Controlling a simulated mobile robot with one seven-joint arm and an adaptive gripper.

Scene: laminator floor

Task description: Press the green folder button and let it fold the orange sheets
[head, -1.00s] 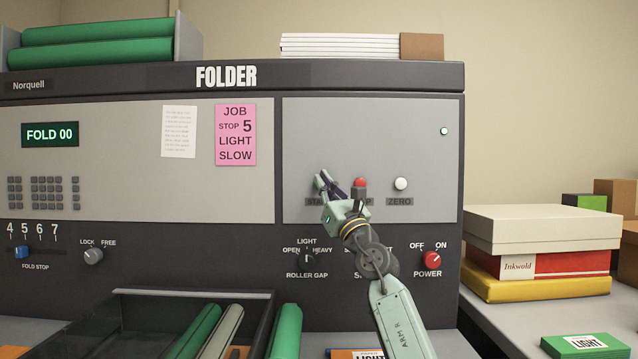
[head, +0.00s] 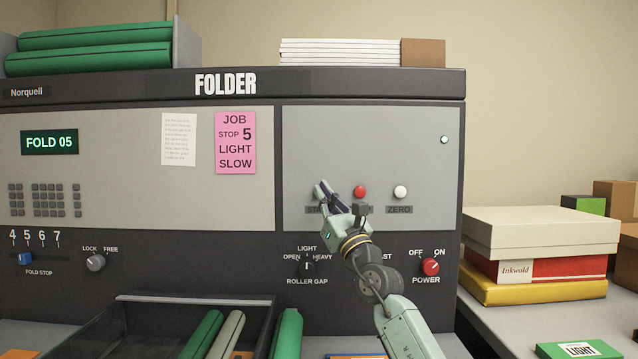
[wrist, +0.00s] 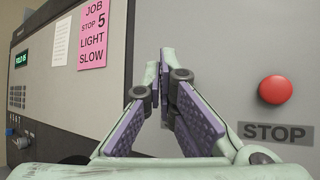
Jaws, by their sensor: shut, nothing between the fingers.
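The grey folder (head: 380,150) fills most of the head view. Its green display (head: 49,142) reads FOLD 05; it also shows in the wrist view (wrist: 21,58). My gripper (head: 322,187) is shut and empty at the START label on the right panel. It covers the green button, which I cannot make out in either view. Whether the fingertips touch the button or panel cannot be told. The red STOP button (head: 360,191) is just right of the fingers, and clear in the wrist view (wrist: 275,89). No orange sheets can be clearly made out.
A white ZERO button (head: 400,192) is farther right. The red power knob (head: 431,267) and roller gap knob (head: 307,267) are below; my arm hides the speed knob. A dark open tray (head: 150,310) holds green rolls in front. Stacked boxes (head: 540,235) stand at right.

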